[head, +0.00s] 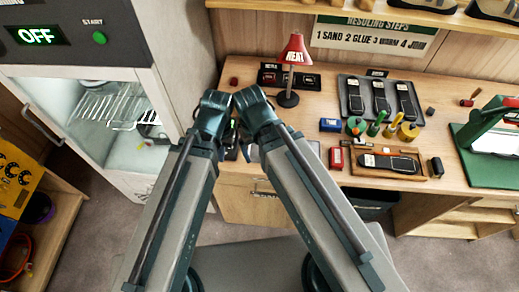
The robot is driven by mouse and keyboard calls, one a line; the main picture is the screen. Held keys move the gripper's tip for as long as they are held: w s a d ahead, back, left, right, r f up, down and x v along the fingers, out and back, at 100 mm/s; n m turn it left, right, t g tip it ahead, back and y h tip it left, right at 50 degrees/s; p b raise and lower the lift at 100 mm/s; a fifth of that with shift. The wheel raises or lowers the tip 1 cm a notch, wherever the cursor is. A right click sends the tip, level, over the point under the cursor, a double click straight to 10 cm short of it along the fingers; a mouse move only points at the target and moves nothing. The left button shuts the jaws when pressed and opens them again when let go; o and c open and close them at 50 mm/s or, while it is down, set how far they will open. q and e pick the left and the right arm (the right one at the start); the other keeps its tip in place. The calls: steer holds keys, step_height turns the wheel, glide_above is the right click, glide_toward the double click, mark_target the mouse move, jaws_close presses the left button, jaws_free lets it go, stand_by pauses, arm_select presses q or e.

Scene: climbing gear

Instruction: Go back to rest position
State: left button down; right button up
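My two arms reach up from the bottom of the head view, and their wrists nearly meet left of centre. My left gripper (231,152) and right gripper (250,151) show only in part, low between the forearms at the workbench's left front edge. Their fingertips are hidden behind my arm links, so I cannot tell whether they are open or shut or hold anything.
Grey floor (240,243) shows below.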

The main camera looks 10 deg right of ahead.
step_height(320, 180, down, 3)
steer(key=b, duration=0.3)
steer(key=shift+f, duration=0.2)
stand_by(1.0)
